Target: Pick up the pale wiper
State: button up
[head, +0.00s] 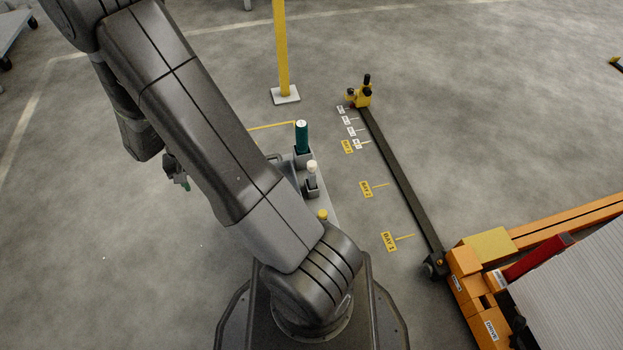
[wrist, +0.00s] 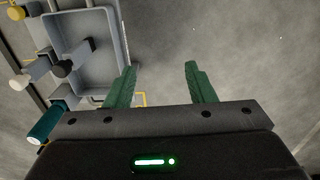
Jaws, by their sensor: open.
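The pale wiper seems to be the upright piece with a whitish round end (head: 312,176), standing in a holder on the grey tray unit beside my base. In the wrist view its pale end (wrist: 20,82) shows at the left edge, with a grey shaft behind it. My gripper (wrist: 160,67) has two green fingers, spread apart with nothing between them. It is to the right of the holders in the wrist view and apart from the wiper. In the head view my gripper (head: 184,181) is small and partly hidden behind my arm.
A teal cylinder (head: 302,137) stands beside the wiper; it also shows in the wrist view (wrist: 48,123). A black-ended piece (wrist: 63,68) and a yellow-capped one (wrist: 16,12) are close by. The grey tray (wrist: 98,15) has a raised rim. A yellow post (head: 282,50) stands behind.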

aim_at(312, 165)
jog(key=z, duration=3.05)
jog(key=k+l, duration=0.3)
jog(key=k+j, duration=0.1)
jog(key=k, duration=0.9)
jog(key=k+j, duration=0.1)
jog(key=j, duration=0.4)
jog(key=k+j, duration=0.1)
jog(key=j, duration=0.4)
